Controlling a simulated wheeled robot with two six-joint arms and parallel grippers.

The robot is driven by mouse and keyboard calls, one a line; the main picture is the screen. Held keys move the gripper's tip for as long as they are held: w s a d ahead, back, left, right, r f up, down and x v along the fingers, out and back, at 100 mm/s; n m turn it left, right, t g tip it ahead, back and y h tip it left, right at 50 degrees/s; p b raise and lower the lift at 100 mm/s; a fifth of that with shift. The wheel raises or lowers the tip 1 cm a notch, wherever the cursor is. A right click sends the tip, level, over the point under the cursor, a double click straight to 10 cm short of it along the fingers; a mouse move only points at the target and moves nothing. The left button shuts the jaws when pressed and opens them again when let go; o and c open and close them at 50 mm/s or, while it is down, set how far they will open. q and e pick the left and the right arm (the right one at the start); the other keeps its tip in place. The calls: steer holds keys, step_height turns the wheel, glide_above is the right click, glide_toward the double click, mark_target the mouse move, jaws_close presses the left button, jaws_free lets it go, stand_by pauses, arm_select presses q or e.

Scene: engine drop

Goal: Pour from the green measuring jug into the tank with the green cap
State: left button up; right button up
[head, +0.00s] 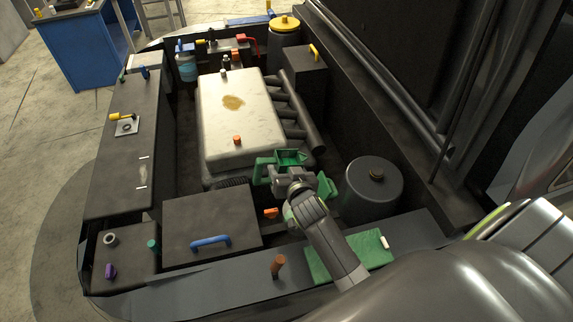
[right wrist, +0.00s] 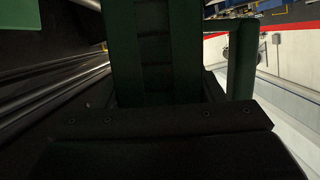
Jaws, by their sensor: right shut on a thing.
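The green measuring jug (head: 290,156) is held by my right gripper (head: 282,174) above the engine bay, just in front of the white engine cover. My right gripper is shut on the jug and hides part of it. The jug's dark green side (right wrist: 155,60) fills the middle of the right wrist view. No liquid shows, and I cannot tell its exact tilt. A green cap (head: 153,246) sits at the right edge of a dark tank (head: 128,258) in the front left corner, well to the left of the jug. My left gripper is not in view.
The white engine cover (head: 240,118) has an orange cap (head: 237,140). A dark box with a blue handle (head: 210,241) lies between jug and green cap. A round dark tank (head: 373,183) stands at right. A green mat (head: 376,246) and a brown peg (head: 278,265) are on the front edge.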

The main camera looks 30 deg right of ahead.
steer(key=shift+f, duration=0.45)
steer(key=shift+a+f+m+y+b, duration=0.15)
steer(key=shift+f+m+b, duration=0.1)
steer(key=shift+f+b, duration=0.35)
steer(key=shift+a+f+m+y+b, duration=0.15)
steer(key=shift+f+m+b, duration=0.1)
steer(key=shift+f+b, duration=0.35)
step_height(320, 180, down, 4)
steer(key=m+y+b, duration=0.1)
steer(key=m+b, duration=0.1)
steer(key=b, duration=0.1)
steer(key=shift+a+m+t+b, duration=0.1)
steer(key=shift+m+t+b, duration=0.2)
steer(key=shift+t+b, duration=0.1)
steer(key=shift+w+f+b, duration=0.1)
steer(key=shift+f+b, duration=0.05)
steer(key=shift+b, duration=0.15)
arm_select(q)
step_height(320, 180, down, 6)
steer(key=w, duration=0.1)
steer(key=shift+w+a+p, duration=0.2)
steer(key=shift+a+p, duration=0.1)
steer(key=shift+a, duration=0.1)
arm_select(e)
steer(key=shift+r, duration=0.3)
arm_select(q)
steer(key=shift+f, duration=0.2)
arm_select(e)
steer(key=shift+a+f, duration=0.1)
steer(key=shift+f, duration=0.25)
